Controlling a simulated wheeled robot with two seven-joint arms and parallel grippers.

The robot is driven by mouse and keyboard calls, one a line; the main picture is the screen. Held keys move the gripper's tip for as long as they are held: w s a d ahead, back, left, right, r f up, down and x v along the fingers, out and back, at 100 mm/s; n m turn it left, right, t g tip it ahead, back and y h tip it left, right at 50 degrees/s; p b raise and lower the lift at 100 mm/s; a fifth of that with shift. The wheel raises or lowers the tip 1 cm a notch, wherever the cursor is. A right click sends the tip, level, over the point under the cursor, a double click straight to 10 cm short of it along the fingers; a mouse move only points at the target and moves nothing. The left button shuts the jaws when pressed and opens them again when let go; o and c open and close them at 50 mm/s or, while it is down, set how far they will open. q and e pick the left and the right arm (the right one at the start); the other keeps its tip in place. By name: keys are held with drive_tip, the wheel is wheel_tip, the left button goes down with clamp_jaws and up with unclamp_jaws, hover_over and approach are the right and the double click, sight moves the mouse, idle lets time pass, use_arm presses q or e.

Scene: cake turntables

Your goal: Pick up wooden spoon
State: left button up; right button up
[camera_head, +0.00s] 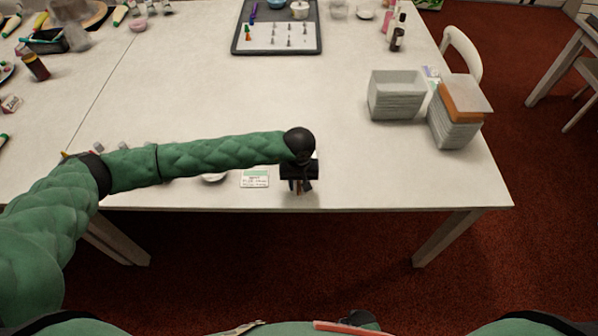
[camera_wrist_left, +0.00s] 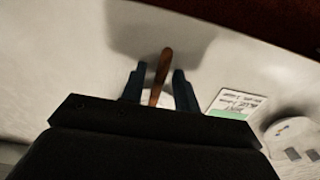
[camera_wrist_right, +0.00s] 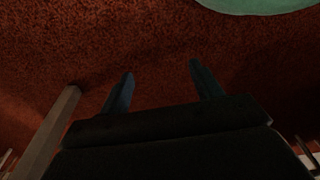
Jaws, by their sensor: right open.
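The wooden spoon shows as a brown handle (camera_wrist_left: 161,72) in the left wrist view, with a pale part partly hidden behind my gripper's body. My left gripper (camera_wrist_left: 157,82) is open, one dark finger on each side of the handle, with a gap showing on both sides. In the head view my left gripper (camera_head: 301,187) points down at the table's front edge and hides most of the spoon. My right gripper (camera_wrist_right: 159,82) is open and empty in the right wrist view, over the red carpet.
A green-and-white label card (camera_head: 254,178) lies left of my left gripper, by a small white dish (camera_head: 214,177). A grey bin stack (camera_head: 397,95) and boxes (camera_head: 457,115) stand at right. A dark tray (camera_head: 277,46) lies at the back. The middle table (camera_head: 250,105) is clear.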

use_arm(q)
clamp_jaws()
drive_tip(key=shift+r, duration=0.2)
wheel_tip(320, 180, up, 3)
drive_tip(key=b, duration=0.2)
drive_tip(key=shift+r+b, duration=0.15)
drive_tip(key=shift+b, duration=0.25)
drive_tip(key=s+d+r+b, duration=0.4)
drive_tip(key=s+d+r, duration=0.2)
drive_tip(key=d, duration=0.4)
drive_tip(key=shift+r+b, duration=0.4)
drive_tip(key=shift+r, duration=0.3)
use_arm(e)
drive_tip(key=w+a+r, duration=0.2)
drive_tip(key=r, duration=1)
drive_tip(key=w+a+r, duration=0.2)
drive_tip(key=r, duration=1)
drive_tip(key=shift+w+r+y, duration=0.25)
drive_tip(key=shift+r+y, duration=0.05)
